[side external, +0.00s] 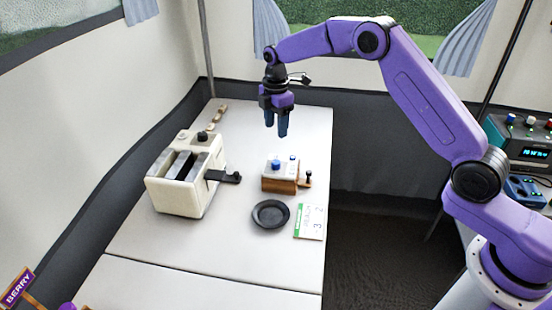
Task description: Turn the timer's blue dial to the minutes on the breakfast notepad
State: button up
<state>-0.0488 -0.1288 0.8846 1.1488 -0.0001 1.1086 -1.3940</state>
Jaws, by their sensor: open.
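The timer (279,186) is a small box with a wooden lower part and a pale top, standing on the white table. Its blue dial (276,165) is on the top; the dial's setting is too small to read. The breakfast notepad (309,222) is a white sheet with a green left edge, lying flat in front of the timer; a digit like 3 shows, but the writing is not clear. My gripper (283,130) points down above and behind the timer, open and empty, apart from the dial.
A cream toaster (185,195) with a dark lever (225,176) stands left of the timer. A dark round plate (270,214) lies in front of the timer. The table's front part is clear.

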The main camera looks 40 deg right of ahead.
aim_at(276, 162)
notch_tip(276, 162, down, 13)
jog(key=shift+r, duration=0.1)
dwell(0.3)
grip_shut()
